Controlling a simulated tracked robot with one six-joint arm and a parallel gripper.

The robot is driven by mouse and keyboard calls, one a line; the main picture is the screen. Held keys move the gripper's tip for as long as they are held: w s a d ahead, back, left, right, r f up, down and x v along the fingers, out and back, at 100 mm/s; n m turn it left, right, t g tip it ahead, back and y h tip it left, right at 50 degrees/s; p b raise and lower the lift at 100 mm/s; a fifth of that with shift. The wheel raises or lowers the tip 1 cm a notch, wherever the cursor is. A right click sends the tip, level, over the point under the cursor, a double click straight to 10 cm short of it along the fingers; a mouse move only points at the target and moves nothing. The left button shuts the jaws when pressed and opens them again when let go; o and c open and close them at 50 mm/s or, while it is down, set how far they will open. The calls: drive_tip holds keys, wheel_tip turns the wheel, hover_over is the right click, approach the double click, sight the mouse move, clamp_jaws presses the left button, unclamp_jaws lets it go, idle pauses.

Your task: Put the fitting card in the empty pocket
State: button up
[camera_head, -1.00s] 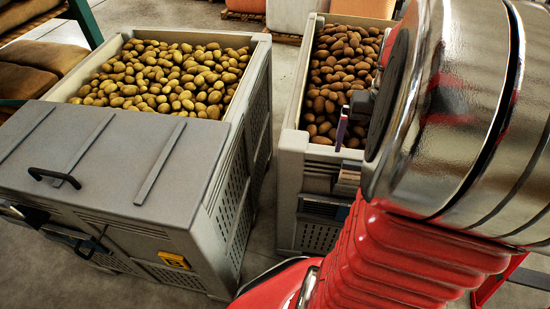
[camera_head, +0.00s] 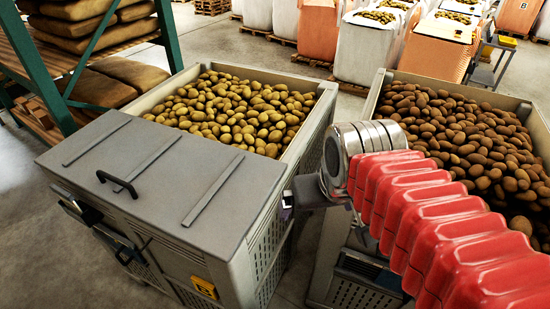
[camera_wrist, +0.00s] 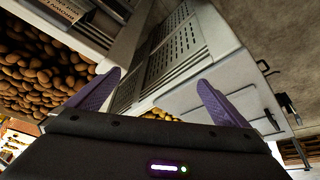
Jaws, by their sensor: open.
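A yellow card marked B (camera_head: 204,287) sits low on the front of the left grey bin (camera_head: 262,262). Other pale and dark fittings (camera_head: 80,209) show on the same front, too small to read. The right bin's front has a dark panel (camera_head: 365,266); I cannot tell whether it is an empty pocket. My gripper (camera_head: 288,205) hangs over the gap between the bins, near the left bin's side. In the wrist view its purple fingers (camera_wrist: 157,97) are spread apart with nothing between them. My red arm hides part of the right bin's front.
The left bin has a grey lid (camera_head: 165,170) with a black handle and holds yellow-brown potatoes (camera_head: 240,110). The right bin holds reddish-brown potatoes (camera_head: 460,140). A green rack (camera_head: 95,60) with sacks stands at left. Bare floor (camera_head: 40,270) is free at lower left.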

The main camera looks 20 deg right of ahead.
drive_tip(key=shift+n+t+y, duration=0.3)
drive_tip(key=shift+n+t, duration=0.1)
drive_tip(key=shift+n, duration=0.2)
drive_tip(key=a, duration=0.1)
drive_tip(key=s+a, duration=0.1)
drive_tip(key=a, duration=0.2)
drive_tip(key=shift+s+r, duration=0.15)
drive_tip(key=shift+s, duration=0.1)
